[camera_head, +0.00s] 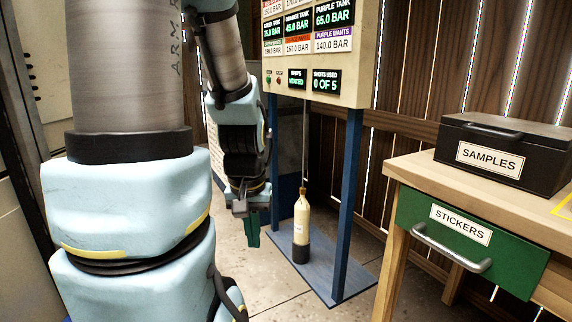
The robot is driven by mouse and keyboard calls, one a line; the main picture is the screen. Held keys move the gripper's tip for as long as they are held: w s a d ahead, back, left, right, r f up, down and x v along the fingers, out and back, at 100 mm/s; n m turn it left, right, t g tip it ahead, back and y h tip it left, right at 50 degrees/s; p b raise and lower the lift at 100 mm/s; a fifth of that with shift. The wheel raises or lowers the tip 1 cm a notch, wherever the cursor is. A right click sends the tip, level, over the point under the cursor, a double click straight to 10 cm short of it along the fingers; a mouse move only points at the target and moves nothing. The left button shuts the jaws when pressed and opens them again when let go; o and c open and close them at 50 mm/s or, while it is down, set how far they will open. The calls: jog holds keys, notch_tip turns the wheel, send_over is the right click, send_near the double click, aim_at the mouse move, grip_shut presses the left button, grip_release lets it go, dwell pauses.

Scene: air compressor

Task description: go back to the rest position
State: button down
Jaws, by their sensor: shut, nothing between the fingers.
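My gripper (251,226) hangs downward near the middle of the head view, its greenish fingers shut and empty. It is left of a tan bottle-like cylinder with a dark base (301,225), with a gap between them in the picture. The cylinder stands upright on a blue base plate (335,283), below a thin vertical line or rod (304,150). My arm fills the left side of the view and hides part of what lies behind it.
A display panel (345,88) on blue posts reads "SHOTS USED 0 OF 5" and several bar values. At right, a wooden bench (425,172) has a green "STICKERS" drawer (420,210), seen shut, and a black "SAMPLES" box (460,137) on top. Floor (275,285) shows in front.

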notch_tip(320, 180, up, 23)
jog(key=p, duration=2.1)
jog(key=shift+r, duration=0.2)
